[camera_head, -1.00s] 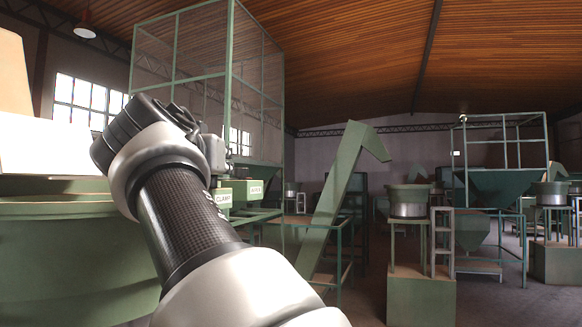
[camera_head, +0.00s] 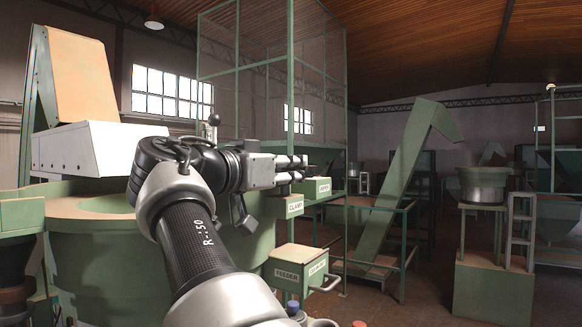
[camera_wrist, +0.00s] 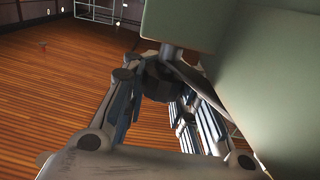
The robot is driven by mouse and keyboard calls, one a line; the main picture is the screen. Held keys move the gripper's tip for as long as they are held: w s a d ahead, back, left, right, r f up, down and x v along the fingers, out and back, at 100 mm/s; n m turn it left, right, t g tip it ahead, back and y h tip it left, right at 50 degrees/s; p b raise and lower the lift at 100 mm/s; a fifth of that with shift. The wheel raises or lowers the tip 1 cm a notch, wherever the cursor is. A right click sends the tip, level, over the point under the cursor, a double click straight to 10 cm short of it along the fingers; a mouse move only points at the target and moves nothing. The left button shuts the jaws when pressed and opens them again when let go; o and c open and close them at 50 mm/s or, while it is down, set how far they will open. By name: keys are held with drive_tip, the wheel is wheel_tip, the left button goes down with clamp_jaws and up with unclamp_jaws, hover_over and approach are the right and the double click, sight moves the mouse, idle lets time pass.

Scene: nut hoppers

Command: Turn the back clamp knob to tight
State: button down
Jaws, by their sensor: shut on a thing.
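My gripper (camera_head: 300,169) reaches to the right in the head view, beside a green box labelled CLAMP (camera_head: 294,206) and another green labelled box (camera_head: 317,187) behind it. In the wrist view my gripper (camera_wrist: 163,88) has its two fingers shut on a dark round knob (camera_wrist: 160,76). The knob sits on a short shaft from a pale green box (camera_wrist: 188,22). The fingers and arm hide the knob in the head view. I cannot read how far the knob is turned.
A green box labelled FEEDER (camera_head: 289,271) with a handle stands lower, in front. A large green bowl (camera_head: 100,250) and a white housing (camera_head: 85,150) are on the left.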

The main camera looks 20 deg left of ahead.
sight(279, 169)
drive_tip(key=shift+a+f, duration=0.2)
drive_tip(key=shift+f, duration=0.15)
drive_tip(key=c, duration=1.7)
unclamp_jaws()
drive_tip(key=shift+s, duration=0.15)
drive_tip(key=shift+o, duration=1.1)
drive_tip(key=shift+s+r, duration=0.2)
drive_tip(key=shift+s, duration=0.2)
drive_tip(key=shift+o, duration=1.3)
drive_tip(key=shift+w, duration=0.15)
drive_tip(key=shift+d+r, duration=0.1)
drive_tip(key=shift+d, duration=0.05)
drive_tip(key=v, duration=0.7)
drive_tip(key=shift+s, duration=0.3)
